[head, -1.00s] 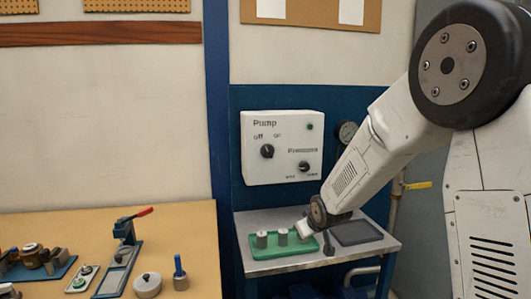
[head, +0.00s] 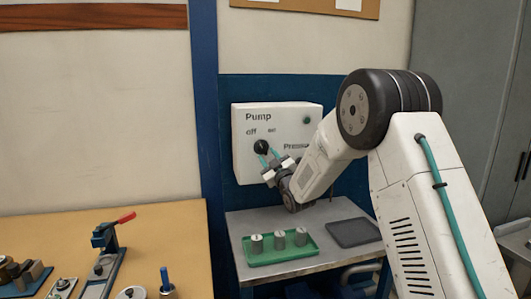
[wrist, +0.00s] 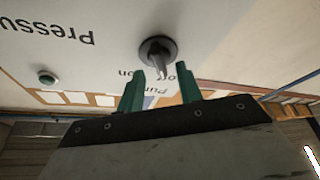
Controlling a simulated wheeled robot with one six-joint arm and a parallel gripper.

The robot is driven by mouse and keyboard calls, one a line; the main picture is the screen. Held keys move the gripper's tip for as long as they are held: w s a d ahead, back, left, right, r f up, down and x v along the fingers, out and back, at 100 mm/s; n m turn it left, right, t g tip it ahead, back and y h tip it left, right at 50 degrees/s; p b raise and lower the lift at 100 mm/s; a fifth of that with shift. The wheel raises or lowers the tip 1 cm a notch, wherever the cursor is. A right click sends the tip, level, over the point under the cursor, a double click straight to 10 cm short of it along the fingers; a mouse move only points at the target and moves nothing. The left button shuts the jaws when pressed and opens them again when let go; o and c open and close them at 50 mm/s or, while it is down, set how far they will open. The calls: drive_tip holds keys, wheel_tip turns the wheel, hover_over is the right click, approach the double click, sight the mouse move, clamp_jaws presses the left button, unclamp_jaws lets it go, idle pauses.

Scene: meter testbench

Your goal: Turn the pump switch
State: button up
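The pump switch is a round black knob (head: 261,147) on the white control box (head: 242,165), under the labels "off" and "on". In the wrist view the knob (wrist: 157,50) shows upside down, its grip ridge pointing toward the labels, seemingly nearer "off". My gripper (head: 269,158) is in front of the box at the knob. In the wrist view its two teal fingers (wrist: 161,68) are apart, with nothing between them. The knob lies just beyond the fingertips; I cannot tell whether they touch it.
The pressure knob is hidden behind my arm. A green light or button (head: 307,120) is at the box's upper right. Below, a metal table (head: 240,222) bears a green tray (head: 262,260) with three metal cylinders and a dark empty tray (head: 354,232). A wooden bench (head: 165,225) with tools stands left.

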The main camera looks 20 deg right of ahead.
sight(263, 151)
drive_tip(key=shift+x, duration=1.85)
clamp_jaws()
drive_tip(key=shift+m, duration=0.5)
drive_tip(key=m+h, duration=0.2)
drive_tip(key=m, duration=0.1)
drive_tip(key=m+t+h, duration=0.1)
drive_tip(key=m, duration=0.2)
drive_tip(key=shift+a+f+m+h, duration=0.1)
drive_tip(key=shift+a+m+h, duration=0.05)
drive_tip(key=shift+m+h, duration=0.2)
drive_tip(key=m+h, duration=0.2)
drive_tip(key=m, duration=0.2)
drive_tip(key=m+g+h, duration=0.1)
drive_tip(key=m+h, duration=0.2)
drive_tip(key=m, duration=0.2)
drive_tip(key=shift+a+m, duration=0.2)
drive_tip(key=shift+m, duration=0.05)
drive_tip(key=shift+m+h, duration=0.25)
drive_tip(key=shift+m, duration=0.05)
